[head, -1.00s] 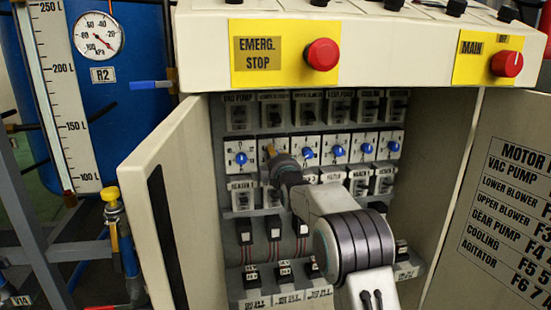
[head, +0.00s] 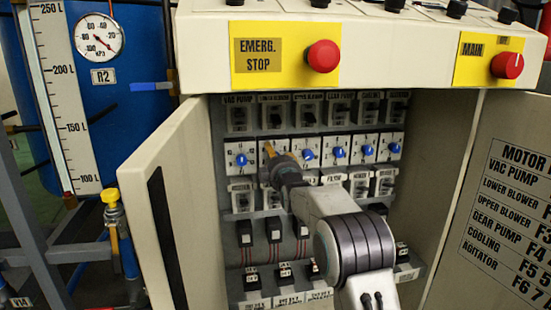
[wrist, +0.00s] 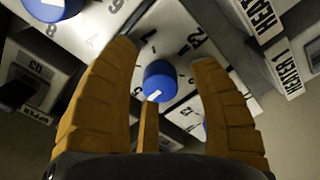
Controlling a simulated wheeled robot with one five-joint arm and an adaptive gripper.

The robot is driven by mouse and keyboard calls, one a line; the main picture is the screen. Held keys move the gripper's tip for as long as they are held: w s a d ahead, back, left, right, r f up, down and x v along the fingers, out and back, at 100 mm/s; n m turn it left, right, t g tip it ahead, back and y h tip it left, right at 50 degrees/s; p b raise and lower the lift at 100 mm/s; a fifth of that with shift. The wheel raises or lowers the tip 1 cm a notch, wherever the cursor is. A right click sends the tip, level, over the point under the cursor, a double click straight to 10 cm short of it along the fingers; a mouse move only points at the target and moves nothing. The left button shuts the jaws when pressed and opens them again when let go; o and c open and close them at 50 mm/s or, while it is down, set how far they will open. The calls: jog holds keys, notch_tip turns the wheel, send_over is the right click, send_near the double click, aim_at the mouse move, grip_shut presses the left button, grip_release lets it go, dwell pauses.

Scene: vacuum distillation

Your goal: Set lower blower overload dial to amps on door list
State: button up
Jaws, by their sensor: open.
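A row of blue overload dials on white plates crosses the open cabinet; in the head view my gripper (head: 268,149) covers the second, under the lower blower column. In the wrist view a blue dial (wrist: 160,80) with a white pointer mark lies between my open orange-brown fingers (wrist: 172,75), apart from both. Numbers on its plate are partly hidden or tilted. The door list (head: 510,205) on the right door names the lower blower, but its amps column is cut off by the picture edge.
Neighbouring blue dials (head: 240,159) (head: 308,154) sit close on both sides. Switches and breakers (head: 244,232) fill the rows above and below. The left door (head: 150,200) stands open. Red emergency stop (head: 323,56) and main knob (head: 507,65) are on the overhanging panel above.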

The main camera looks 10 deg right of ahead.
jog(key=s, duration=1.2)
dwell(0.3)
dwell(0.3)
